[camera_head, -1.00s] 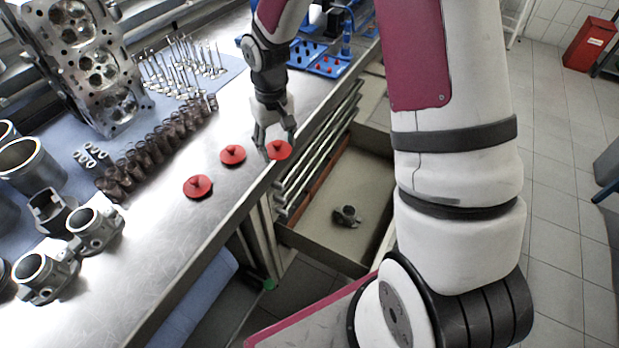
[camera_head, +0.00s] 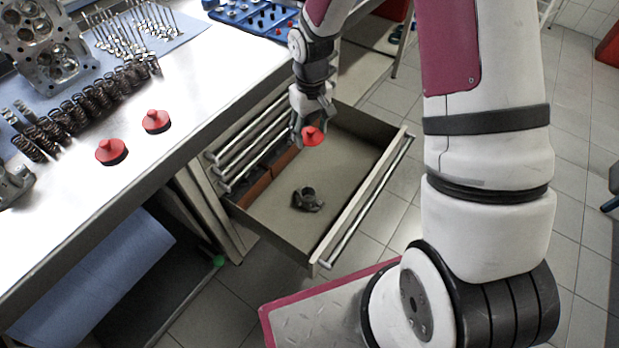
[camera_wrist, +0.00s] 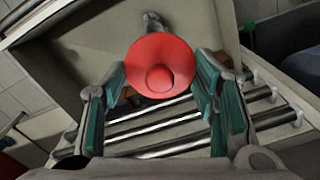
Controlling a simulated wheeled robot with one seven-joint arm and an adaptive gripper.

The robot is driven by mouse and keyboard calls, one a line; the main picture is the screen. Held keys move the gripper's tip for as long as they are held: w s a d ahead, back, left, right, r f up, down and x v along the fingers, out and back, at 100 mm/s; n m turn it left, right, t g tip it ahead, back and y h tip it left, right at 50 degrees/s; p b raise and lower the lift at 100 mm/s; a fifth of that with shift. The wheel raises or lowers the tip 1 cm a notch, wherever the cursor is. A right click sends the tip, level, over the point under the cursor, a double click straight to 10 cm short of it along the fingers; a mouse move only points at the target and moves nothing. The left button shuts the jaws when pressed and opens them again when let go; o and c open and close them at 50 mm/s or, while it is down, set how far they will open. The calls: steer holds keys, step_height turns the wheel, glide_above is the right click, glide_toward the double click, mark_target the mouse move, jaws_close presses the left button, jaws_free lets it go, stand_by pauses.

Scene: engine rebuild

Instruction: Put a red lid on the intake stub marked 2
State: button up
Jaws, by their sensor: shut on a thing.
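My gripper (camera_head: 310,122) is shut on a red lid (camera_head: 313,136) and holds it in the air above the open drawer. In the wrist view the red lid (camera_wrist: 160,66) sits between the two teal-padded fingers, knob toward the camera. An intake stub (camera_head: 308,199), grey metal with a round opening, lies in the open drawer (camera_head: 352,164), below the lid and apart from it. No number can be read on it. Two more red lids, one nearer (camera_head: 111,151) and one farther (camera_head: 156,121), rest on the bench top.
The metal bench (camera_head: 62,221) fills the left, its edge beside the open drawer. Valve springs (camera_head: 88,103), valves (camera_head: 130,30) and a cylinder head (camera_head: 40,45) stand on it. The drawer's front rail (camera_head: 366,205) stands out over the floor. Most of the drawer floor is bare.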

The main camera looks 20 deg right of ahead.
steer(key=w+f+n+b, duration=0.2)
steer(key=f+b, duration=0.7)
steer(key=f, duration=0.6)
steer(key=w+f+n+b, duration=0.2)
steer(key=f+n+b, duration=0.2)
steer(key=f+b, duration=0.5)
steer(key=shift+f+n+b, duration=0.4)
steer(key=shift+f, duration=3.4)
steer(key=shift+d+f+b, duration=0.15)
steer(key=shift+f+b, duration=0.6)
steer(key=shift+f, duration=0.25)
steer(key=o, duration=0.9)
steer(key=shift+r, duration=0.1)
steer(key=shift+r+p, duration=2.6)
steer(key=shift+r, duration=1.1)
